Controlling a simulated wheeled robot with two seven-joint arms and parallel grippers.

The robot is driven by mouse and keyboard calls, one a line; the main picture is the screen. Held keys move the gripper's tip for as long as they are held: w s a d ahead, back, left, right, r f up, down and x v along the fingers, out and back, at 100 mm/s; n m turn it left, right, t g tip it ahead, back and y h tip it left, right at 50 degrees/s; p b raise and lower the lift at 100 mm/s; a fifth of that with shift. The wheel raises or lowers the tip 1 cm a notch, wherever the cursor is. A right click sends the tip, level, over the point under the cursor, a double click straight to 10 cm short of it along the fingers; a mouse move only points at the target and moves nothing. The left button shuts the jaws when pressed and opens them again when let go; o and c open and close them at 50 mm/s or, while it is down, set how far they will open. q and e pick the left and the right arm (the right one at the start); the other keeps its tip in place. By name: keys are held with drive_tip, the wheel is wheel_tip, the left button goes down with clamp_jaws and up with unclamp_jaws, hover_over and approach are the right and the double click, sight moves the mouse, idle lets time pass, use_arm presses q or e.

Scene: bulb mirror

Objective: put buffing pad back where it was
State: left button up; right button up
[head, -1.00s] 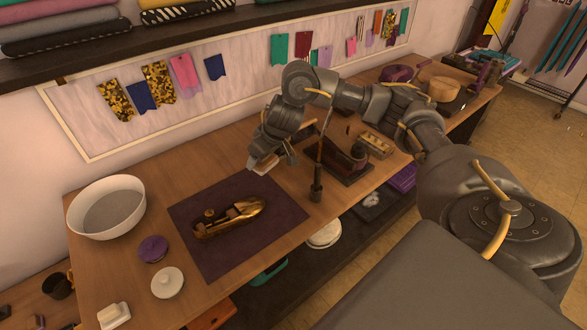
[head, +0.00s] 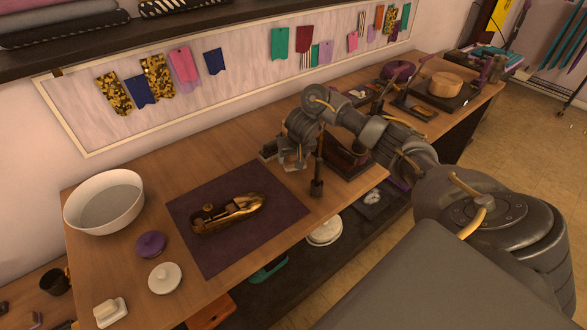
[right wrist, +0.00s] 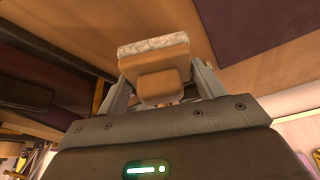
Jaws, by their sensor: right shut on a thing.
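In the right wrist view the buffing pad (right wrist: 157,68) is a tan block with a pale grey, fuzzy layer along one edge. My right gripper (right wrist: 160,88) is shut on it, with one finger on each side. In the head view this gripper (head: 281,160) is over the bench, behind the dark mat's right corner and left of a dark upright post. The pad is mostly hidden there by the gripper and wrist, and I cannot tell whether it touches the bench. My left gripper is not in view.
A white bowl (head: 104,215), a purple round item (head: 150,244) and a white lidded item (head: 165,278) stand at the left. The dark post (head: 318,170) is close to my right gripper. Bare wood shows behind the mat.

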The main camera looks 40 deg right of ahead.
drive_tip(key=shift+s+a+f+b, duration=0.1)
drive_tip(key=shift+f+b, duration=0.95)
drive_tip(key=shift+f, duration=0.9)
drive_tip(key=o, duration=0.9)
drive_tip(key=shift+f, duration=0.1)
drive_tip(key=p+v, duration=0.8)
drive_tip(key=v, duration=0.4)
drive_tip(key=shift+p, duration=0.35)
